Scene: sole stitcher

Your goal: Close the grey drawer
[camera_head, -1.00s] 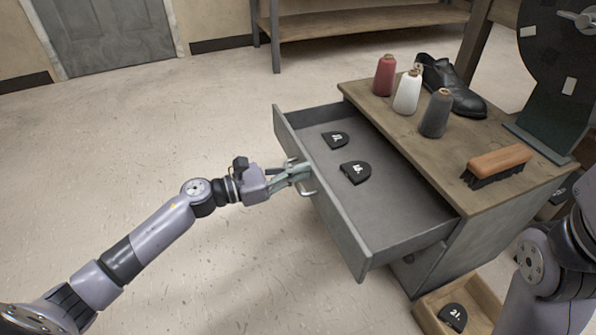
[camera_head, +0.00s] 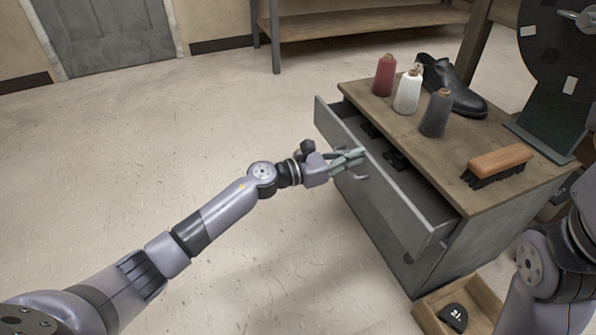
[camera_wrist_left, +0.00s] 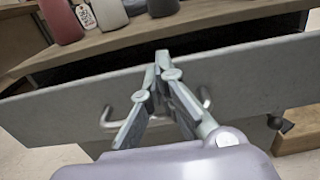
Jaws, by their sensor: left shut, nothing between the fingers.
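The grey drawer (camera_head: 385,185) is partly pulled out of the wooden-topped cabinet (camera_head: 480,240), with a narrow opening showing behind its front. Its front panel (camera_wrist_left: 60,105) spans the left wrist view, with a metal handle (camera_wrist_left: 205,100) behind my fingers. My left gripper (camera_head: 358,156) is shut and empty, with its fingertips at the upper part of the drawer front by the handle. The left wrist view shows its fingertips (camera_wrist_left: 162,58) close together at the panel's top edge. Two dark heel pieces (camera_head: 397,161) lie inside the drawer, partly hidden. My right gripper is out of view.
A wooden box (camera_head: 480,300) sits below. The floor at left is clear.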

